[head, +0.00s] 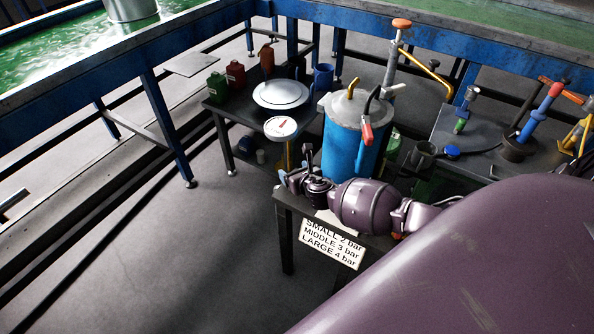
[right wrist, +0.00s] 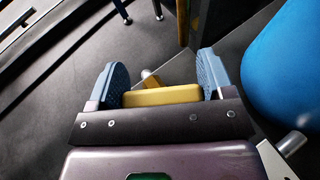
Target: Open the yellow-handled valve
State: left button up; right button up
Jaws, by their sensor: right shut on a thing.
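My right gripper (head: 300,177) is beside the lower left of the blue pot (head: 345,145), over the small dark table (head: 285,205). In the right wrist view, its two blue-grey finger pads (right wrist: 160,85) stand on either side of a yellow handle (right wrist: 160,96), and the gripper is shut on it. A short metal piece shows just beyond the handle. The rest of the valve is hidden by the gripper. The blue pot also shows in the right wrist view (right wrist: 290,70). A red-handled lever (head: 366,132) hangs at the pot's upper right. My left gripper is not in view.
A white-faced gauge (head: 281,127) stands left of the pot. Behind it, a table holds a round metal lid (head: 280,94) and red and green canisters (head: 235,74). A pressure sign (head: 331,245) hangs in front. The floor at left is clear.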

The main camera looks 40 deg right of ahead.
jog(key=m+h, duration=0.1)
jog(key=m+h+p, duration=0.1)
jog(key=m+h, duration=0.1)
jog(key=shift+d+r+g+h, duration=0.1)
jog(key=shift+r+g+h, duration=0.1)
jog(key=shift+g+h, duration=0.1)
jog(key=shift+s+d+m+g+h+p, duration=0.1)
jog(key=shift+m+g+h+p, duration=0.4)
jog(key=shift+m+h, duration=0.4)
jog(key=m+g+h, duration=0.3)
jog(key=m, duration=0.1)
jog(key=shift+s+d+f+g+h, duration=0.2)
jog(key=shift+s+d+g+h, duration=0.05)
jog(key=shift+g+h, duration=0.05)
jog(key=shift+s+d+m+g+h, duration=0.1)
jog(key=shift+m+g+h, duration=0.3)
jog(key=shift+m+g, duration=0.35)
jog(key=shift+s+d+m+g+h, duration=0.1)
jog(key=shift+m+g+h, duration=0.3)
jog(key=shift+m+g, duration=0.3)
jog(key=shift+m, duration=0.25)
jog(key=o, duration=0.9)
jog(key=shift+a+r, duration=0.1)
